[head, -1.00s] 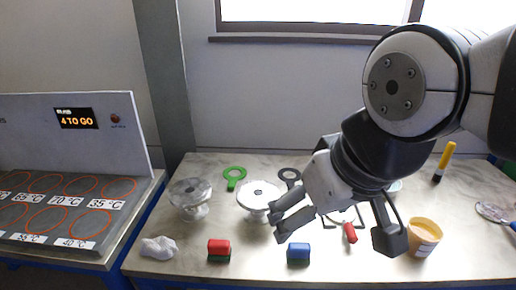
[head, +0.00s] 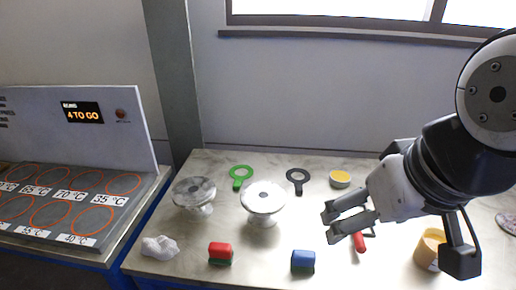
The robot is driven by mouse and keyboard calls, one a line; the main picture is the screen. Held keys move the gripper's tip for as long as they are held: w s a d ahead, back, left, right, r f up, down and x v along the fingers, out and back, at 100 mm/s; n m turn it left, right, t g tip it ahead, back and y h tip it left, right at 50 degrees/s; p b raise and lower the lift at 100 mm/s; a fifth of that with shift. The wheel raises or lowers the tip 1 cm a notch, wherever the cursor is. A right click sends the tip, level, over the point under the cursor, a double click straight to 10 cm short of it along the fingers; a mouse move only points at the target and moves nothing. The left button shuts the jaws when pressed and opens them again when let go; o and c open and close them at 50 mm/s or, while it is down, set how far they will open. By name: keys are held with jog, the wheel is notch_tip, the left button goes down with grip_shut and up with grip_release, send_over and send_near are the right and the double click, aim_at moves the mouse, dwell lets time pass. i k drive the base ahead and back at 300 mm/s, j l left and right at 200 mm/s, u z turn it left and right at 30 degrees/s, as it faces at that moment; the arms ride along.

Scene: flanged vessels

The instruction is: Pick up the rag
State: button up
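The rag (head: 160,247) is a crumpled white cloth at the front left corner of the table. My gripper (head: 329,224) is over the right half of the table, its fingers apart and pointing left. Nothing shows between the fingers. The rag lies well to the left of my gripper, apart from it and in plain view.
Two flanged vessels (head: 194,192) (head: 263,200) stand right of the rag. A red-and-green block (head: 220,253) and a blue block (head: 303,261) lie along the front. Green (head: 240,174) and black (head: 298,177) ring tools lie behind. An orange jar (head: 430,249) stands right.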

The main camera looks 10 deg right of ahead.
aim_at(163, 248)
jog(key=i+l+u, duration=0.15)
jog(key=l+u, duration=0.25)
jog(key=i+l+u, duration=0.1)
jog(key=u, duration=0.3)
jog(key=l, duration=0.1)
